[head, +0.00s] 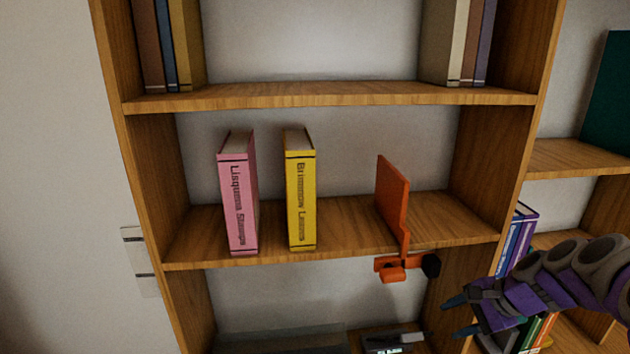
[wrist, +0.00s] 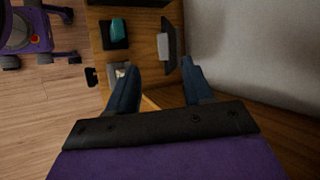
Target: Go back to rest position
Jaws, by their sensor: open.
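My gripper (head: 458,316) is at the lower right in the head view, in front of the bookcase's right side and below the middle shelf. Its two blue fingers are apart with nothing between them. The fingers also show in the wrist view (wrist: 158,84), spread above a wooden surface. A pink book (head: 238,200) and a yellow book (head: 300,198) stand upright, apart, on the middle shelf. An orange bookend (head: 393,200) stands to their right, with its clamp at the shelf's front edge. My gripper is apart from all three.
The upper shelf (head: 330,95) holds books at both ends. A neighbouring bookcase (head: 575,157) with more books stands at the right, close to my arm. In the wrist view, a dark tray with a teal item (wrist: 117,30) lies on the wooden surface. Open floor (wrist: 45,110) shows at left.

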